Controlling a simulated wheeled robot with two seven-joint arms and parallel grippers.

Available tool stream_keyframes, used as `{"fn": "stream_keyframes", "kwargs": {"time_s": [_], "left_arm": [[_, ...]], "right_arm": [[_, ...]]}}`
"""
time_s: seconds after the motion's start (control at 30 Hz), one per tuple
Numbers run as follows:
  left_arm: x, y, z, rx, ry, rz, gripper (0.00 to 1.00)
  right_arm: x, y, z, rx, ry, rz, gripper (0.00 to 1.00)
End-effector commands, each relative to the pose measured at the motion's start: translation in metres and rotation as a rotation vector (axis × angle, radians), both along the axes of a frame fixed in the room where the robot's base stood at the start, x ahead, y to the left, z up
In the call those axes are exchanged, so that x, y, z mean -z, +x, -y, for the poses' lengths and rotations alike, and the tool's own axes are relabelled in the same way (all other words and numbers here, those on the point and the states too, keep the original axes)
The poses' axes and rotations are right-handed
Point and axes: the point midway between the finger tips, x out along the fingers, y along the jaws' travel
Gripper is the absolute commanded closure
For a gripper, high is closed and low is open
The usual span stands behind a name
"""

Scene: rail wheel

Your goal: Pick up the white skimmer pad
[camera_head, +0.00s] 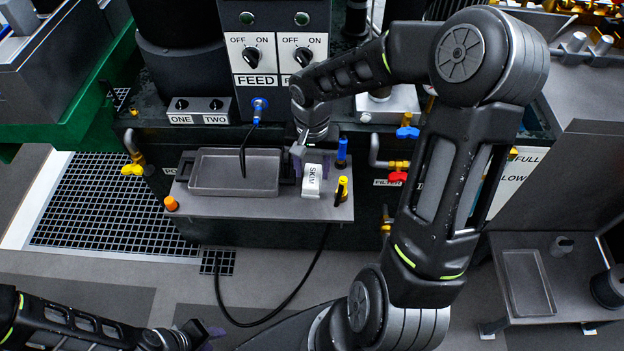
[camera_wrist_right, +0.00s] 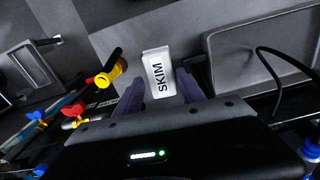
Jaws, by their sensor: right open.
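The white skimmer pad (camera_head: 312,181), marked SKIM, lies on the grey shelf (camera_head: 255,207) to the right of a shallow tray. My right gripper (camera_head: 307,158) is over the pad's far end, fingers pointing down. In the right wrist view the pad (camera_wrist_right: 158,73) shows between and just beyond the two purple fingers of my right gripper (camera_wrist_right: 160,90). The fingers are open, one on each side of the pad's near end; whether they touch it is unclear. My left gripper (camera_head: 205,335) is low at the bottom edge, far from the pad; its finger gap is not clear.
A shallow grey tray (camera_head: 236,173) with a black cable over it sits left of the pad. An orange knob (camera_head: 171,203) is at the shelf's left end. Switch boxes rise behind.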

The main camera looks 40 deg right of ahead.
Motion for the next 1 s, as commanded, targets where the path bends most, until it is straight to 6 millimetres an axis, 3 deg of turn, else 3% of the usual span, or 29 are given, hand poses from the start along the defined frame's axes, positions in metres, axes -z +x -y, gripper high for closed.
{"fn": "stream_keyframes", "kwargs": {"time_s": [0.1,0.27,0.87,1.0], "left_arm": [[0.001,0.000,0.000,0.000,0.000,0.000,0.65],[0.002,0.000,0.000,0.000,0.000,0.000,0.65],[0.002,0.000,0.000,0.000,0.000,0.000,0.65],[0.002,0.000,0.000,0.000,0.000,0.000,0.65]], "right_arm": [[0.020,0.000,-0.001,-0.001,0.003,-0.005,0.54],[0.035,0.000,0.000,-0.001,0.001,-0.003,0.54],[0.035,0.001,0.000,0.000,0.001,-0.001,0.54],[0.035,0.001,0.000,0.000,0.001,-0.001,0.64]]}}
